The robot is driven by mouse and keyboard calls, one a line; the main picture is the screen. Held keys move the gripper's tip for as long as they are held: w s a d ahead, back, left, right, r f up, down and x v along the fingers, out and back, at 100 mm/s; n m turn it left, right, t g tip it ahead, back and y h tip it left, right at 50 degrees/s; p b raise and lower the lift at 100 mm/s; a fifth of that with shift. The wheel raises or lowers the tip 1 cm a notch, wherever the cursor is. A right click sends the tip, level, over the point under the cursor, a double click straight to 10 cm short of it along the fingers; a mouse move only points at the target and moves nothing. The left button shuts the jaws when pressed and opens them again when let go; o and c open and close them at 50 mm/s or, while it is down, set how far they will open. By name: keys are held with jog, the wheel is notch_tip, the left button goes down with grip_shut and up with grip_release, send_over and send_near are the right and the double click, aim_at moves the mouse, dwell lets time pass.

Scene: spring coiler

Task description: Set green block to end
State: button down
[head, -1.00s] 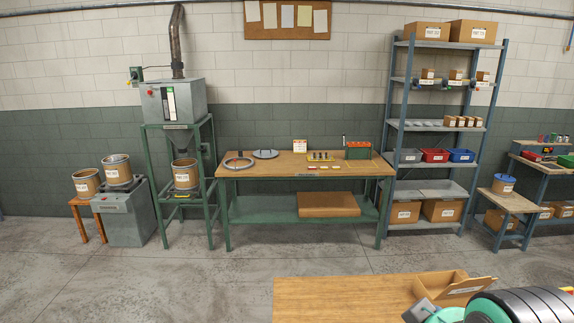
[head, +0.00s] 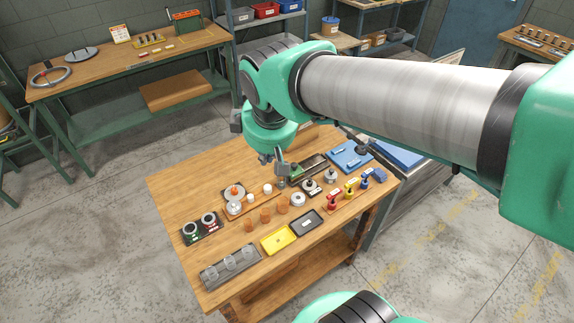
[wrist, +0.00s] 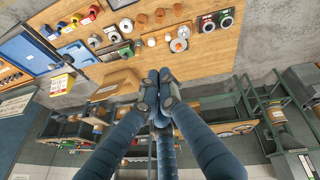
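A small green block (head: 296,169) appears to sit on a dark rail (head: 311,163) at the back of the wooden workbench, just right of my gripper in the head view. In the wrist view the dark rail (wrist: 118,50) shows near the top, and the block is too small to make out clearly. My gripper (head: 270,158) hangs above the back edge of the bench, apart from the rail. In the wrist view my gripper (wrist: 159,82) has its fingertips close together with nothing seen between them.
The bench (head: 178,180) carries red and green dials (head: 200,226), a yellow tray (head: 278,240), a black tray (head: 306,222), brown cylinders (head: 265,215), colored levers (head: 350,188) and a blue plate (head: 350,156). A table (head: 125,60) and shelf stand behind. Bare wood shows at left.

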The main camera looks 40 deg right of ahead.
jog(key=w+d+f+n+g+h+p, duration=0.2)
jog(key=w+d+f+n+g+p, duration=0.1)
jog(key=w+d+f+n, duration=1)
jog(key=n, duration=0.2)
send_near(294, 168)
jog(key=shift+g, duration=0.4)
jog(key=a+r, duration=0.3)
jog(key=shift+w+a+r+p, duration=0.1)
jog(key=shift+w+a+p, duration=0.1)
jog(key=shift+w+p, duration=0.15)
jog(key=shift+b+x, duration=0.7)
jog(key=shift+x, duration=4.3)
jog(key=shift+d, duration=0.15)
